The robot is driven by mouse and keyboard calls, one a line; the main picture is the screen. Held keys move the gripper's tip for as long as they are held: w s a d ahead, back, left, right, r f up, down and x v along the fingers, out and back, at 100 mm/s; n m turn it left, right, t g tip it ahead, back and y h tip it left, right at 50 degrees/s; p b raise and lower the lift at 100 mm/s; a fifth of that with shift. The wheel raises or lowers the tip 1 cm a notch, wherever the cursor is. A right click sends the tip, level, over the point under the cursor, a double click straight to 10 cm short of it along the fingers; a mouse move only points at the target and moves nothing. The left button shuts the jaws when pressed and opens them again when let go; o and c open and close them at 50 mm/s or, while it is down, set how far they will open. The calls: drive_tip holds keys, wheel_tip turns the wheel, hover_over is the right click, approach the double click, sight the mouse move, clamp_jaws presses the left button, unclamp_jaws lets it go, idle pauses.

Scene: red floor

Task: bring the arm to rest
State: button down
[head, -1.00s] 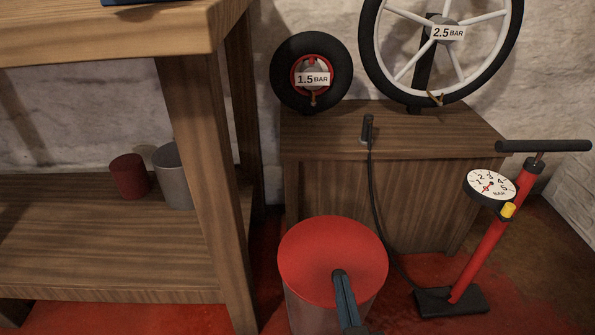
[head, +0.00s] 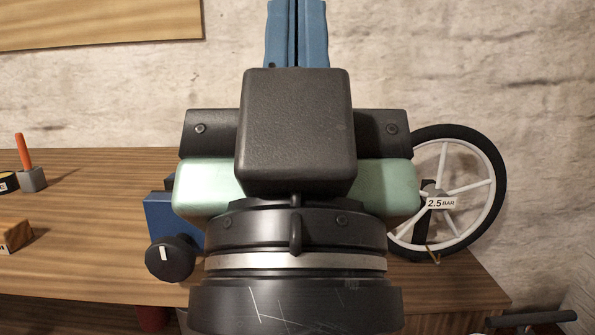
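My gripper (head: 296,32) is raised in front of the head camera, at the top middle of the view. Its two blue fingers point up and lie side by side with only a thin dark line between them. Their tips are cut off by the top edge, and nothing shows held between the visible parts. The black and pale green gripper body and the wrist below it fill the middle of the picture. They hide part of the workbench and the wall.
A wooden workbench (head: 90,215) spans the left, bearing an orange-handled tool (head: 24,152), a wooden block (head: 14,236) and a blue box with a black knob (head: 170,257). A wheel marked 2.5 BAR (head: 497,195) stands at right, with a pump handle (head: 530,319) below.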

wheel_tip(320, 180, up, 35)
drive_tip(key=p, duration=3.3)
drive_tip(key=shift+w+r, duration=0.1)
